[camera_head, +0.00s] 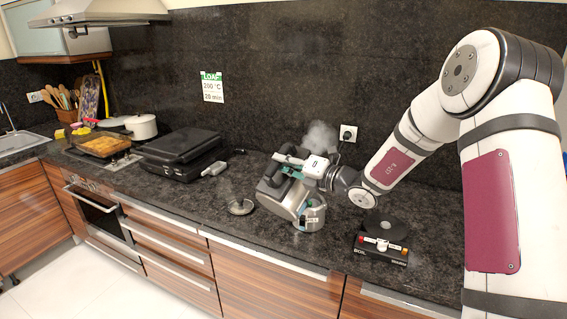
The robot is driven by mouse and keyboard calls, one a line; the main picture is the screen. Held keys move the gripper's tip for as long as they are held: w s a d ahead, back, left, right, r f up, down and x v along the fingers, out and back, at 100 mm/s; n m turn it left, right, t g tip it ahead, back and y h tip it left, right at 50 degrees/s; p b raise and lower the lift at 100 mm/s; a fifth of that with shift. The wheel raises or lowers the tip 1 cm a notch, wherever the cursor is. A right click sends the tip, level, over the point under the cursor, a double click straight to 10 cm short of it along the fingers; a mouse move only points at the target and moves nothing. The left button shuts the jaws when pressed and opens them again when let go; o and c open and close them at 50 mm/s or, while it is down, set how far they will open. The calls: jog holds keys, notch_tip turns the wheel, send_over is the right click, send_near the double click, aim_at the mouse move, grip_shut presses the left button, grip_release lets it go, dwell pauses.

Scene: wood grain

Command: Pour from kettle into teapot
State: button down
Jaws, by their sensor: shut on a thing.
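The kettle (280,196) is silver-grey with a dark, teal-edged handle. It is tilted over toward the lower right, above and against the teapot in this view. The teapot (314,214) is a small metal pot standing upright on the counter, partly hidden behind the kettle. My gripper (290,164) is shut on the kettle's handle and comes in from the right. I cannot see the kettle's spout clearly or tell whether water is flowing. A puff of steam (321,136) hangs behind my gripper.
A round metal lid (240,207) lies on the dark counter (215,222) left of the kettle. A closed black grill (181,150), a glass baking dish (102,145) and a white pot (141,127) are farther left.

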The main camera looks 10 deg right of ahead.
jog(key=shift+w+d+r+m+p, duration=0.25)
jog(key=shift+w+d+m+p, duration=0.15)
jog(key=shift+w+d+m, duration=0.45)
dwell(7.2)
